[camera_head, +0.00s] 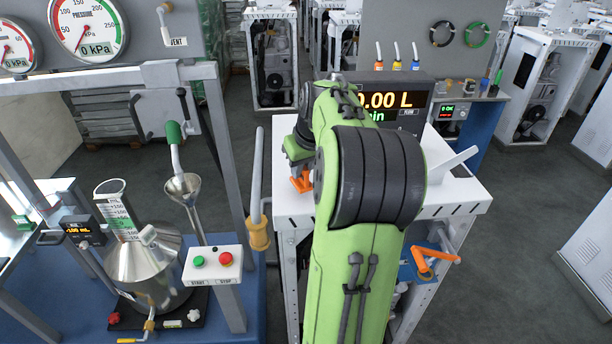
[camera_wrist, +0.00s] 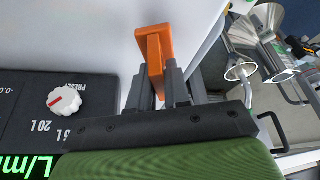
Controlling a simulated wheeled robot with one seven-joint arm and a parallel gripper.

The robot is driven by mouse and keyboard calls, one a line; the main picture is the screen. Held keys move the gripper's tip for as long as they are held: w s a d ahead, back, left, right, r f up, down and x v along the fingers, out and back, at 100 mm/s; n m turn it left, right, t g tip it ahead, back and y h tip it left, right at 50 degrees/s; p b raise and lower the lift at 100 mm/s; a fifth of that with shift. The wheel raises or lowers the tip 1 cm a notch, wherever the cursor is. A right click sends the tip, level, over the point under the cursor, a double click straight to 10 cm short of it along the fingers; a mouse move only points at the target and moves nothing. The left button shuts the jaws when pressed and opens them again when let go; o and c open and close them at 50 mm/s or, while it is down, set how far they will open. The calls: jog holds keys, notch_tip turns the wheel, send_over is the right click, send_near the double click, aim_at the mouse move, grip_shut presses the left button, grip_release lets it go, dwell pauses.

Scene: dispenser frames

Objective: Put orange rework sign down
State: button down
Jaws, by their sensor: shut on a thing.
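The orange rework sign (camera_wrist: 155,45) is held between the two dark fingers of my gripper (camera_wrist: 158,76) in the wrist view. In the head view the orange piece (camera_head: 301,181) shows just below my gripper (camera_head: 297,163), over the left part of the white cabinet top (camera_head: 290,205). I cannot tell whether its lower end touches that top. The sign's face and any lettering are hidden. My green arm covers much of the cabinet top in the head view.
A flow display (camera_head: 410,98) stands at the cabinet's back; its knob (camera_wrist: 68,100) is close beside my gripper. An orange-handled valve (camera_head: 434,256) juts from the cabinet front. A pressure rig with a steel flask (camera_head: 145,265) and funnel (camera_head: 182,187) stands left.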

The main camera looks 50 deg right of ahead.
jog(key=shift+x, duration=1.1)
jog(key=shift+s+a+r, duration=0.1)
jog(key=shift+s+a, duration=0.15)
jog(key=c, duration=1.1)
grip_release()
jog(key=shift+w, duration=0.1)
